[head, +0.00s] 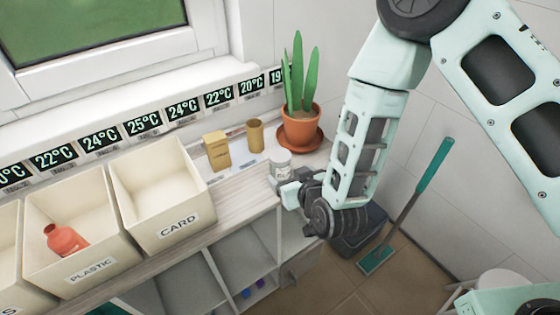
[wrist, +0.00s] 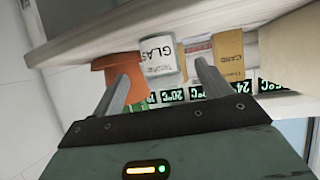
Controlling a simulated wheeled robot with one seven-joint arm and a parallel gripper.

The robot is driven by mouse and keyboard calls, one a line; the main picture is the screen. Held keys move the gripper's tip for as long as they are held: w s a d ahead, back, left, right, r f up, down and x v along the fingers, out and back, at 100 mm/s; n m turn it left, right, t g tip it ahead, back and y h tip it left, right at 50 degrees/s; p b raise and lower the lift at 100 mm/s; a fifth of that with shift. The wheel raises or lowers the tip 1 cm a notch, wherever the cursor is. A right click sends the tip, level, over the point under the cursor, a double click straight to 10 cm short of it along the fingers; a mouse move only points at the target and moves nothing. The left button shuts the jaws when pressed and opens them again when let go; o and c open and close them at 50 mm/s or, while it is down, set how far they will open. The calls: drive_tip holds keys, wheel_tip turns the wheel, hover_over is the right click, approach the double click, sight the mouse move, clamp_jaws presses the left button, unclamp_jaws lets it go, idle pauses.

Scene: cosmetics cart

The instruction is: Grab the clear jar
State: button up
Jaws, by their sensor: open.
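The clear jar (head: 280,162) stands on the wooden counter near the plant pot in the head view. In the wrist view the jar (wrist: 158,56) has a white label that reads "GLAS" and appears upside down. My gripper (head: 288,186) is just in front of the jar in the head view. In the wrist view its two fingers (wrist: 161,74) are open, and the jar shows beyond and between them. I cannot tell whether the fingers reach beside it. Nothing is held.
A potted plant (head: 302,127) in a terracotta pot stands right behind the jar. A brown tube (head: 255,135) and a tan carton (head: 217,151) stand to its left. Cream bins marked CARD (head: 157,215) and PLASTIC (head: 70,250) line the counter; a red bottle (head: 65,240) lies in the latter.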

sight(280, 166)
drive_tip(key=shift+p+x, duration=1.45)
drive_tip(key=shift+x, duration=2.3)
drive_tip(key=c, duration=1.1)
